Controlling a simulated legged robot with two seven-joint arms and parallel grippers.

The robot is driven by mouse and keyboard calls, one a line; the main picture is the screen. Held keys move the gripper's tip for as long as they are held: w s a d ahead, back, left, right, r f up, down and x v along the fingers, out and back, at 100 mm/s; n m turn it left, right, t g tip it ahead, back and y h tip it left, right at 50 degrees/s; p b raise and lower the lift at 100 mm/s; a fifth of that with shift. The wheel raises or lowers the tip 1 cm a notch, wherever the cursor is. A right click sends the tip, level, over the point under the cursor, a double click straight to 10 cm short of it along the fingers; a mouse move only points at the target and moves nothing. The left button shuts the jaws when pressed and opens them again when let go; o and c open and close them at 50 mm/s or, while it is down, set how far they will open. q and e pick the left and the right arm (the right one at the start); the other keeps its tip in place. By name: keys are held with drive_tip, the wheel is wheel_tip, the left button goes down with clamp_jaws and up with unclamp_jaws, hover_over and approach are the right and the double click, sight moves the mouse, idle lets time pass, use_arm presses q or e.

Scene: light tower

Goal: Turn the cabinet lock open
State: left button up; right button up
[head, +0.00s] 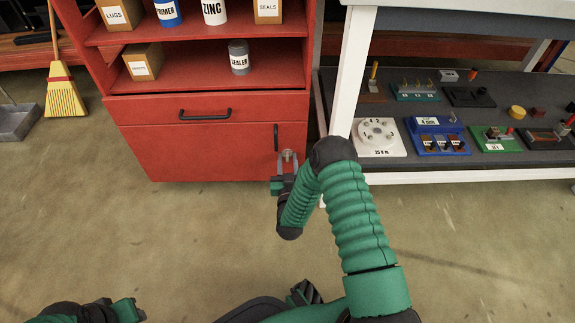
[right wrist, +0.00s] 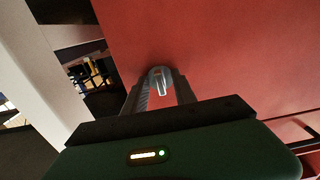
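The red cabinet (head: 210,152) has a lower door with a silver lock (head: 287,154) near its right edge, below a black upright handle (head: 276,137). My right gripper (head: 287,163) is at the lock, its fingers apart. In the right wrist view the silver lock piece (right wrist: 160,79) shows between the tips of my right gripper (right wrist: 161,86), one finger on each side. I cannot tell whether the fingers touch it. My left gripper (head: 132,310) is at the bottom left, far from the cabinet; its fingers are not clear.
A drawer with a black handle (head: 205,114) is above the door. Boxes and cans stand on the shelves above. A white-framed bench (head: 346,75) with several small devices on its lower shelf stands close right of the lock. A yellow broom (head: 64,95) is at left. The floor in front is clear.

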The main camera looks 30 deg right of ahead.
clamp_jaws()
drive_tip(key=shift+r, duration=0.1)
idle(0.4)
drive_tip(key=n+p, duration=0.9)
drive_tip(key=n, duration=0.9)
drive_tip(key=shift+a, duration=0.2)
idle(0.3)
